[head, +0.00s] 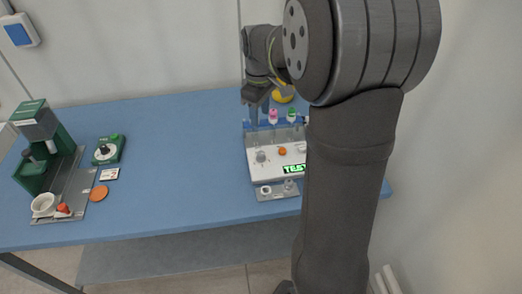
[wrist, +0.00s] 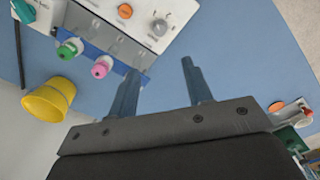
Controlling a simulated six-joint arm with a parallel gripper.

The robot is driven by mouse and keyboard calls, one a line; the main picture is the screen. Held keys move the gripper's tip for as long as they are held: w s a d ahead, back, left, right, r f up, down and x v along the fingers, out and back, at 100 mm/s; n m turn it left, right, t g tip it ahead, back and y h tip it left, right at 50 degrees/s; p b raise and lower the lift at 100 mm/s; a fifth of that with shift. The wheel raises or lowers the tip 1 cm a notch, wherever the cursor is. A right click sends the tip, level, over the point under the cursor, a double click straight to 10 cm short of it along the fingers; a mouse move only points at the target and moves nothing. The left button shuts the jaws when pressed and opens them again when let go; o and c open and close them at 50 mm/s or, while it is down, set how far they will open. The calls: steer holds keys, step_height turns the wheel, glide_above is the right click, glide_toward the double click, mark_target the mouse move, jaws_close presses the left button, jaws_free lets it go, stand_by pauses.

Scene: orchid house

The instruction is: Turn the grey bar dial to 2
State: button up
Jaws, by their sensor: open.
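A grey knob, apparently the grey bar dial (head: 261,156), sits on the white sloped panel of a device (head: 262,172) at the right of the table. It also shows at the top of the wrist view (wrist: 159,28), beside an orange knob (wrist: 125,11). Its setting is too small to read. My gripper (head: 258,118) is above the back left of the device. In the wrist view my gripper (wrist: 160,68) is open, its two fingers apart with nothing between them, and apart from the dial. My arm hides the right part of the device.
A pink-capped tube (head: 273,116) and a green-capped tube (head: 292,115) stand at the device's back, near a yellow cup (wrist: 48,99). A green machine (head: 40,125) and a green box with a black knob (head: 108,149) are far left. The table's middle is clear.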

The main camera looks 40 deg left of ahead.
mark_target(261, 153)
steer(key=f, duration=1.6)
steer(key=shift+w+f, duration=0.2)
steer(key=shift+c, duration=0.5)
steer(key=c, duration=0.9)
steer(key=shift+m, duration=0.3)
steer(key=m, duration=1.1)
